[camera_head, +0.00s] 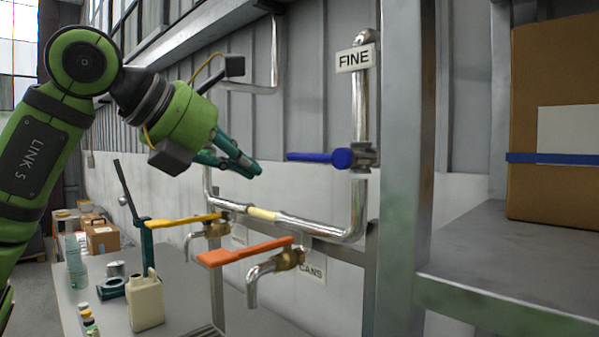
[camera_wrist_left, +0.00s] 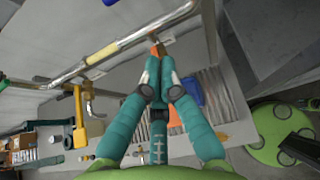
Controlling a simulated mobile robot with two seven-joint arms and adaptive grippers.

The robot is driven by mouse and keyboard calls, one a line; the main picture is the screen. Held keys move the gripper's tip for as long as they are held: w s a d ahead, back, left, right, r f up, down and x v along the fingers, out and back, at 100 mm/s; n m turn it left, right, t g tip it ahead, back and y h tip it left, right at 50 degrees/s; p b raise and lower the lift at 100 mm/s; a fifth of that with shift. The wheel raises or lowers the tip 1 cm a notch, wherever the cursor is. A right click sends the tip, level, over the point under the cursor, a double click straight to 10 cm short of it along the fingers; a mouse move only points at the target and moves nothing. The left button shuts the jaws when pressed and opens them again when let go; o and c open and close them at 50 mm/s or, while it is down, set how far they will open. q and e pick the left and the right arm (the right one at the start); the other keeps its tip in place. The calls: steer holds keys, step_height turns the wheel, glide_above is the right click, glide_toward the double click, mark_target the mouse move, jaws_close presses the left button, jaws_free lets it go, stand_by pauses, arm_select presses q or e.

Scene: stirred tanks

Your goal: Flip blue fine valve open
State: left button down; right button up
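The blue fine valve handle (camera_head: 318,157) is a lever lying level, pointing left from its metal valve body (camera_head: 363,157) on the upright pipe under the FINE sign (camera_head: 355,58). My left gripper (camera_head: 257,171) is left of the handle's free end, slightly lower in the picture, apart from it. Its teal fingers come together with nothing seen between them; in the left wrist view the fingertips (camera_wrist_left: 160,68) also meet. A blue patch (camera_wrist_left: 194,90) shows beside the right finger there; I cannot tell whether it is the handle. My right gripper does not show.
A yellow handle (camera_head: 185,220) and an orange handle (camera_head: 245,251) sit on brass taps below. A silver pipe (camera_head: 310,226) runs behind them. A metal post (camera_head: 405,160) and a shelf with a cardboard box (camera_head: 555,190) stand right. A beige jug (camera_head: 145,300) stands on the table.

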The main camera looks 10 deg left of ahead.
mark_target(311, 157)
arm_select(q)
steer(key=w+d+f+p, duration=0.1)
steer(key=w+d+p, duration=0.4)
steer(key=w+p, duration=0.1)
steer(key=shift+w, duration=0.9)
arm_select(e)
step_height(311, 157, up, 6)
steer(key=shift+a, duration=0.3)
arm_select(q)
steer(key=shift+w+d+f, duration=0.1)
steer(key=shift+f, duration=0.05)
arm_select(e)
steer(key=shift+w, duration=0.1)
arm_select(q)
steer(key=shift+r, duration=0.25)
